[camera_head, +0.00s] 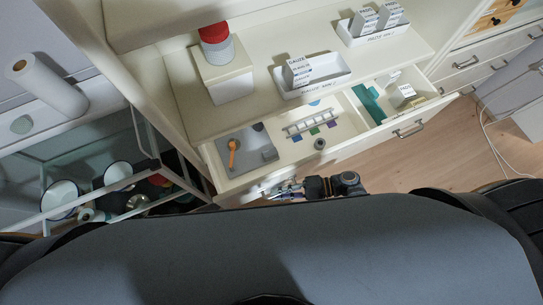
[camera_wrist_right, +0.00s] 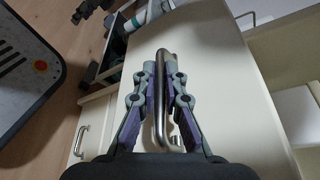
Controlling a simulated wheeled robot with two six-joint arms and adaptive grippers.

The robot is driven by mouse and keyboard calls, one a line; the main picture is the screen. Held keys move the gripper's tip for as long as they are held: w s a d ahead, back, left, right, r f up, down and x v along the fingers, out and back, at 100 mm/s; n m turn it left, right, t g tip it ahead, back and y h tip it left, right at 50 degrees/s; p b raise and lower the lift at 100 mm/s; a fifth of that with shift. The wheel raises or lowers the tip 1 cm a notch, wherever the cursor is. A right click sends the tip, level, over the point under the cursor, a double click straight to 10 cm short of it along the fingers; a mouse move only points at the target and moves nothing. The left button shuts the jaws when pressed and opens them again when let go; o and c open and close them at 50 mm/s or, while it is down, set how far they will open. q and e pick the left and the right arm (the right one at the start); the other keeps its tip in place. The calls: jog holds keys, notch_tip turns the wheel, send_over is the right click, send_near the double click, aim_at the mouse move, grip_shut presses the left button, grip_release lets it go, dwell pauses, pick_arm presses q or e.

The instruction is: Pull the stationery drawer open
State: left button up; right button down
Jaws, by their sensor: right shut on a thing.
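The wide cream drawer (camera_head: 350,146) stands pulled out from the cabinet in the head view, with its inside showing. It holds a grey tray with an orange item (camera_head: 233,146), a white rack with coloured pieces (camera_head: 309,123), a dark ring (camera_head: 320,143) and green items (camera_head: 369,103). My right gripper (camera_head: 288,188) is at the left part of the drawer front. In the right wrist view its fingers (camera_wrist_right: 162,85) are shut on a metal bar handle (camera_wrist_right: 162,120), one finger on each side. My left gripper cannot be made out.
The shelf above the drawer bears a gauze tray (camera_head: 312,82), a white box (camera_head: 222,75) with a red-topped roll, and another tray (camera_head: 370,35). A glass-sided trolley (camera_head: 100,190) stands close on the left.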

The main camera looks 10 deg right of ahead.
jog(key=s+d+p, duration=0.1)
jog(key=s+d, duration=0.1)
jog(key=s, duration=0.5)
jog(key=shift+d, duration=0.15)
jog(key=c, duration=1.4)
grip_release()
jog(key=v, duration=1.2)
